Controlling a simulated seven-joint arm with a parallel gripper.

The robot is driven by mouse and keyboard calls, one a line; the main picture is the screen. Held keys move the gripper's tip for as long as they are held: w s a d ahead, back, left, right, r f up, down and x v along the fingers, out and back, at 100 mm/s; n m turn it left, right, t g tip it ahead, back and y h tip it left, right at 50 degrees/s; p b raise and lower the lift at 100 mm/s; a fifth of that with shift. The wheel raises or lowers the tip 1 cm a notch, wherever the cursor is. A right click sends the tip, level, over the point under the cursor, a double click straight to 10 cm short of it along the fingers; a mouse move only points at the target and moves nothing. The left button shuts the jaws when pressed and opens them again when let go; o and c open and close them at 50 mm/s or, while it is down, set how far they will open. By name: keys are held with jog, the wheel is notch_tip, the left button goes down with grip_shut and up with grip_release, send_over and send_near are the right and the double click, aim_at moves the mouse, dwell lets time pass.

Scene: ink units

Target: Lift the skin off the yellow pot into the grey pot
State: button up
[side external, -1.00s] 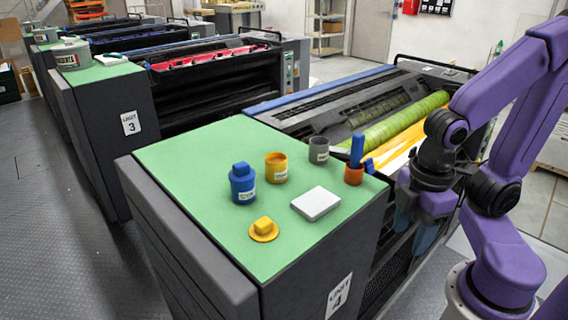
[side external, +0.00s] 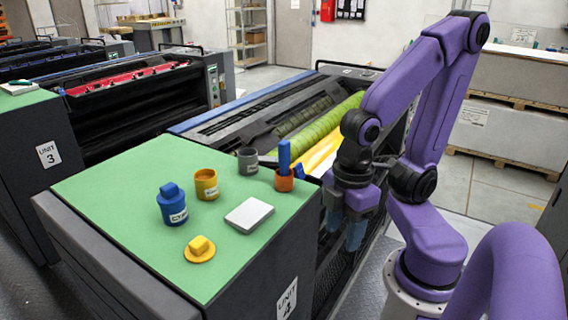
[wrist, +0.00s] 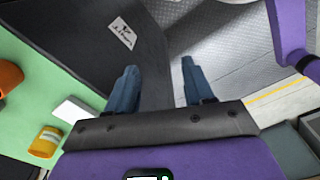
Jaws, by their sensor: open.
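The yellow pot (side external: 206,185) stands upright and open-topped on the green top; its contents are too small to make out. Its likely lid, a yellow disc with a raised grip (side external: 200,250), lies in front. The grey pot (side external: 247,162) stands behind and right of the yellow pot, apart from it. A terracotta pot (side external: 284,180) stands at the right edge with an upright blue tool (side external: 284,155) in it. My gripper (side external: 344,235) hangs fingers down, open and empty, off the right side of the green top. Its two blue fingers are spread in the wrist view (wrist: 155,85).
A blue lidded pot (side external: 172,206) stands left of the yellow pot. A white slab (side external: 249,214) lies in front of the terracotta pot. The press with its green roller (side external: 335,118) is behind. The front right corner of the green top (side external: 239,268) is clear.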

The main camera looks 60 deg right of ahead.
dwell(0.4)
notch_tip(320, 180, up, 18)
jog(key=m, duration=3.1)
send_over(284, 159)
jog(key=w+d, duration=0.1)
jog(key=f, duration=1.7)
jog(key=shift+s+d, duration=0.1)
jog(key=shift+d, duration=0.1)
grip_shut()
